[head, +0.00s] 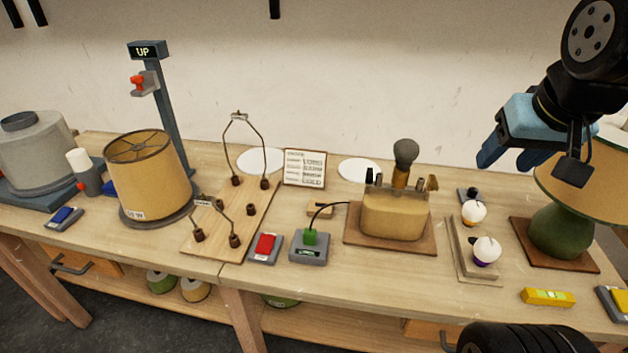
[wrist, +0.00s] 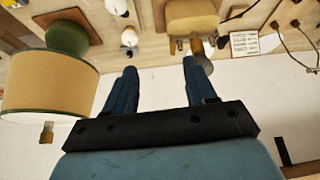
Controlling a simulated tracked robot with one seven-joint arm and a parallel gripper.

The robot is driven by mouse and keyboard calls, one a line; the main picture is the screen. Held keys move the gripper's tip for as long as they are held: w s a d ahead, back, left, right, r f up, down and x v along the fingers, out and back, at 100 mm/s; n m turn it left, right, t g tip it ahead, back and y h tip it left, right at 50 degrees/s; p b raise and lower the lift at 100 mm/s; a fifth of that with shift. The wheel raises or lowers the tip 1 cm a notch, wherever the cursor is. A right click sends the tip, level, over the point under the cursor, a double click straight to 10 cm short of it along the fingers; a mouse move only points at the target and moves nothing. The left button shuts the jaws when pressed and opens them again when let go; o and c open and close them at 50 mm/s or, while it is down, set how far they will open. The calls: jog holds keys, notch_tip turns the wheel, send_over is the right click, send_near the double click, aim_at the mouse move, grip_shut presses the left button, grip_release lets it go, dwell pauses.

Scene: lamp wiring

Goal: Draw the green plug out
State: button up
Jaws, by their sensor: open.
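The green plug (head: 310,237) stands upright in a grey socket block (head: 309,253) near the front edge of the bench, in the middle of the head view. A thin black cord rises from the plug and curves right toward the tan lamp base. My gripper (head: 492,163) is raised at the upper right, above and beside the green lamp, well away from the plug. In the wrist view my gripper (wrist: 160,78) shows two blue fingers spread apart with nothing between them. I cannot make out the plug in the wrist view.
A red-topped block (head: 265,248) stands left of the socket block. The tan lamp base (head: 395,213) on a brown board is to its right. White bulbs (head: 486,250) and the green lamp (head: 560,230) stand further right. A wooden board with wire frames (head: 228,215) lies left.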

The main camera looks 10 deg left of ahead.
jog(key=shift+o, duration=0.5)
jog(key=w+a+f+g+y, duration=0.1)
jog(key=w+a+f+g, duration=0.1)
jog(key=w+a, duration=0.4)
jog(key=shift+w+a+f, duration=0.3)
jog(key=shift+w+a, duration=0.05)
jog(key=shift+a, duration=0.15)
jog(key=g+h, duration=0.1)
jog(key=g, duration=0.3)
send_over(310, 231)
notch_tip(310, 231, down, 15)
jog(key=shift+m, duration=0.4)
notch_tip(310, 231, down, 14)
jog(key=shift+r, duration=0.25)
jog(key=shift+c, duration=0.3)
jog(key=c, duration=1.1)
jog(key=shift+r, duration=0.7)
jog(key=shift+r, duration=2.2)
